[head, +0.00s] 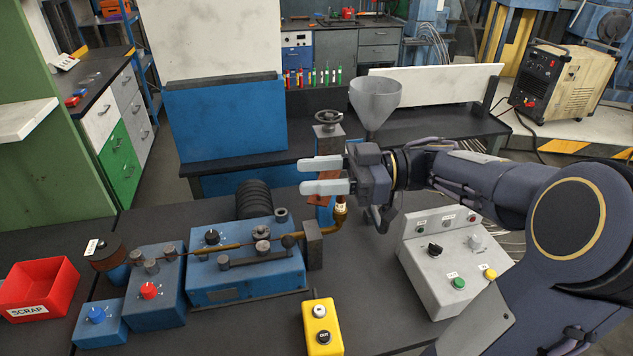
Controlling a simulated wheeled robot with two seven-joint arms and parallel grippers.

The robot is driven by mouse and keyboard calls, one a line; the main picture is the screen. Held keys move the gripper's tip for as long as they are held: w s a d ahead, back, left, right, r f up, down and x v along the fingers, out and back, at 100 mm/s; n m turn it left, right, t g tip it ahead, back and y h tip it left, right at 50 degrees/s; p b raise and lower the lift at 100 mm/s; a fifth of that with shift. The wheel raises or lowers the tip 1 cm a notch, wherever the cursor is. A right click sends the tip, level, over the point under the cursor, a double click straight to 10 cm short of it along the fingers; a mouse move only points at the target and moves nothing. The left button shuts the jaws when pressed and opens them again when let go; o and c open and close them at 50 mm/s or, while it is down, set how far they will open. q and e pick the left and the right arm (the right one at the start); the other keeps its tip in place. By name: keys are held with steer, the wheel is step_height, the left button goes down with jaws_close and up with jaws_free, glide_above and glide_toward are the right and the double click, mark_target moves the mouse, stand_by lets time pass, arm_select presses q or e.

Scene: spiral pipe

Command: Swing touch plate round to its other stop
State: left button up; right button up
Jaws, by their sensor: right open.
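My right gripper (318,175) reaches in from the right with its two pale fingers apart, pointing left. It is in front of a post topped by a handwheel (328,117). A rust-brown plate (327,147) shows on this post, partly hidden behind the fingers; it may be the touch plate, but no label confirms it. Whether a finger touches it I cannot tell. Below the gripper a brass pipe (341,214) bends upward from the blue bending machine (247,268). My left gripper is out of view.
A grey control box (437,277) stands at right, under my right arm. A grey funnel (375,98) is behind the gripper. A yellow button box (322,325) is at the front, a red scrap bin (38,287) at far left. A blue panel (226,118) stands behind the machine.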

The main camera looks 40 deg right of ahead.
steer(key=shift+s+a+r, duration=0.3)
steer(key=shift+s+a, duration=0.15)
steer(key=shift+s, duration=0.1)
steer(key=shift+s+a+r, duration=0.3)
steer(key=shift+s+a, duration=0.1)
steer(key=shift+s, duration=0.15)
steer(key=shift+c, duration=0.4)
